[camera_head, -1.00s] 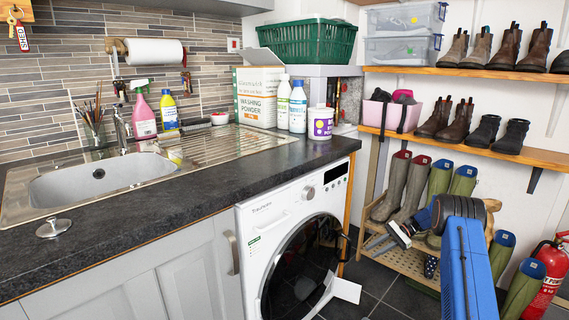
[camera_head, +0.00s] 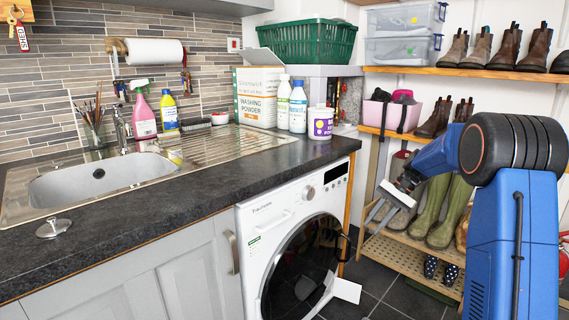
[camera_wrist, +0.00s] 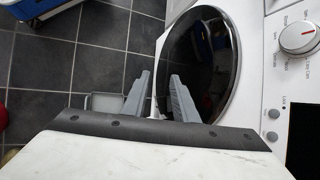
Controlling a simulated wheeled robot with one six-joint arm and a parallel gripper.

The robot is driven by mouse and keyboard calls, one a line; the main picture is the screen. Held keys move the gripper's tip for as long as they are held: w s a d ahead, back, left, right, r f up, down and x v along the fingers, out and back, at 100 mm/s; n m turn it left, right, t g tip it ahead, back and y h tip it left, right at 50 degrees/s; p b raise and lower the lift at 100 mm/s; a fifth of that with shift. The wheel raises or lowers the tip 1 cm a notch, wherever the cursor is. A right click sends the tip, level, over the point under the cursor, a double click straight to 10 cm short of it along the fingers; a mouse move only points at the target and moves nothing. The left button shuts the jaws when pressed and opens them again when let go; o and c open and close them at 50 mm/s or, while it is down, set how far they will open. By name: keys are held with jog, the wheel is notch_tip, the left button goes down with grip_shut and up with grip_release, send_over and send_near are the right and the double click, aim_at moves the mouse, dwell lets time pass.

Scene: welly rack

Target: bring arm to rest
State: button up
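My gripper (camera_head: 383,211) is in front of the welly rack, right of the washing machine (camera_head: 275,220), in the head view. My blue arm rises at the right and covers part of the rack. In the wrist view my gripper (camera_wrist: 153,98) has its two grey fingers spread apart with nothing between them. Beyond the fingers are the dark round door (camera_wrist: 200,60) of the machine and the floor.
The wooden welly rack (camera_head: 410,254) holds green wellies (camera_head: 438,208), with spotted boots (camera_head: 430,266) below. Shelves of brown boots (camera_head: 507,45) hang above. A white flap (camera_head: 347,290) juts from the machine's front.

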jog(key=s+a+r+n+t+h, duration=0.15)
jog(key=s+r, duration=0.35)
jog(key=s, duration=0.7)
jog(key=s+a+r+n+t+h, duration=0.1)
jog(key=s+a+r+n+h, duration=0.3)
jog(key=s, duration=0.8)
jog(key=s+d+f+n+t, duration=0.1)
jog(key=s+t, duration=0.1)
jog(key=s, duration=0.8)
jog(key=s+d+f+n+t+h, duration=0.1)
jog(key=s+f+n+t, duration=0.1)
jog(key=s, duration=0.9)
jog(key=shift+s+d+f, duration=0.15)
jog(key=shift+d+f, duration=0.1)
jog(key=shift+d, duration=0.1)
